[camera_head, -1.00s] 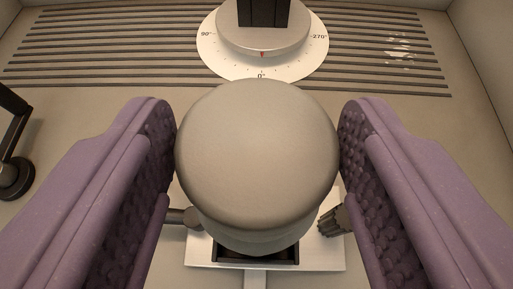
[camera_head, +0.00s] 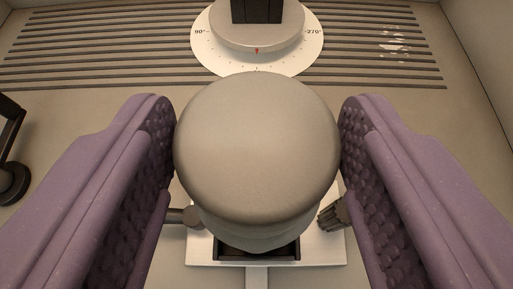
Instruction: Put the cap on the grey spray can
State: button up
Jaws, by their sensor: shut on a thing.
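My gripper (camera_head: 256,125) is shut on a rounded grey-beige cap (camera_head: 256,140), with one purple padded finger on each side of it. The cap fills the middle of the view. Below its lower edge a narrower greyish part shows (camera_head: 258,238), probably the grey spray can, standing in a dark square holder on a pale plate (camera_head: 325,256). The cap hides most of what lies under it. I cannot tell whether the cap touches the can or is seated on it.
A round dial plate with degree marks (camera_head: 212,52) stands behind, bearing a grey disc and a dark block. Ribbed strips cross the back floor. A black stand (camera_head: 12,180) is at the left edge.

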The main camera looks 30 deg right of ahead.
aim_at(255, 158)
jog(key=shift+f, duration=0.15)
dwell(0.6)
jog(key=o, duration=1.2)
jog(key=shift+o, duration=0.2)
jog(key=shift+p+v, duration=0.85)
jog(key=shift+v, duration=1.15)
jog(key=shift+s+a+r, duration=0.25)
jog(key=shift+s+r, duration=0.1)
jog(key=p+v, duration=0.2)
jog(key=v, duration=0.5)
jog(key=shift+s+a, duration=0.2)
jog(key=shift+s, duration=0.05)
